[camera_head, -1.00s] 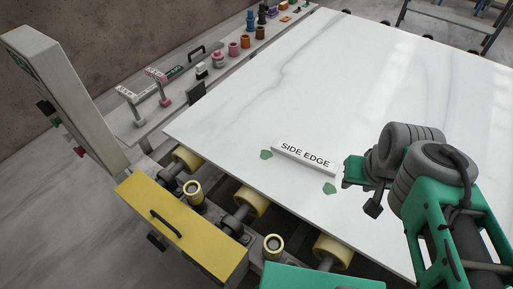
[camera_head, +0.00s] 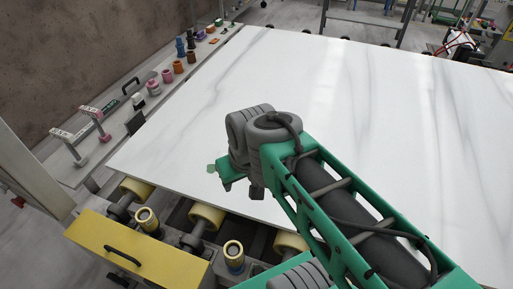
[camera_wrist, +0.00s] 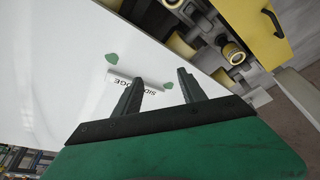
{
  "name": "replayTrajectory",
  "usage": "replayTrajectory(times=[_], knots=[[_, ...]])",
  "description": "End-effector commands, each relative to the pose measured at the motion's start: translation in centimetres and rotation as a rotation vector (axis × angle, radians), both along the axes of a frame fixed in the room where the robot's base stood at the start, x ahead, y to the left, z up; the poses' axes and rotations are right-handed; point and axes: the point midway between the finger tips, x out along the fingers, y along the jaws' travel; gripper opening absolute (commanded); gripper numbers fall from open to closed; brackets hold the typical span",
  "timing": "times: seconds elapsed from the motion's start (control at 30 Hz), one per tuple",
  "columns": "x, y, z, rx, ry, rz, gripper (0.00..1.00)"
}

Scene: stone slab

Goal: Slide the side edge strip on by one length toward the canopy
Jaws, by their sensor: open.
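The side edge strip (camera_wrist: 119,77) is a short white bar with black lettering. It lies on the white slab in the wrist view, with one dark finger of my gripper (camera_wrist: 160,76) across part of its lettering. The gripper is open; whether the fingers touch the strip I cannot tell. Two green marks lie by the strip, one beyond it (camera_wrist: 112,57) and one near the fingertips (camera_wrist: 168,85). In the head view my gripper (camera_head: 230,180) is low over the slab's near edge and hides the strip. I cannot identify the canopy.
The white slab (camera_head: 320,90) is broad and mostly bare. Yellow rollers (camera_head: 207,216) and a yellow box (camera_head: 135,250) stand along its near edge.

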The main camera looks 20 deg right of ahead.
Motion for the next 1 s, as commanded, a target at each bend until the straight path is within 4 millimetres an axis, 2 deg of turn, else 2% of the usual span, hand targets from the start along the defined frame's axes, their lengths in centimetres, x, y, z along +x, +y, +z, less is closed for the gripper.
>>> replayTrajectory(times=[0.07, 0.17, 0.2, 0.27, 0.3, 0.43, 0.5, 0.63, 1.0], knots=[[2.6, -0.6, -0.3, -0.008, 0.024, 0.069, 0.56], [7.8, -2.5, -1.5, -0.014, 0.051, 0.222, 0.64], [10.1, -3.6, -2.5, -0.011, 0.058, 0.295, 0.67], [13.3, -5.8, -4.4, -0.004, 0.058, 0.402, 0.72], [15.2, -7.2, -6.0, 0.004, 0.054, 0.473, 0.75], [19.5, -11.9, -11.4, 0.025, 0.014, 0.665, 0.75], [20.6, -13.7, -13.7, 0.032, -0.011, 0.736, 0.75], [21.4, -15.3, -15.9, 0.036, -0.041, 0.807, 0.75], [21.6, -15.4, -16.3, 0.035, -0.045, 0.816, 0.75]])
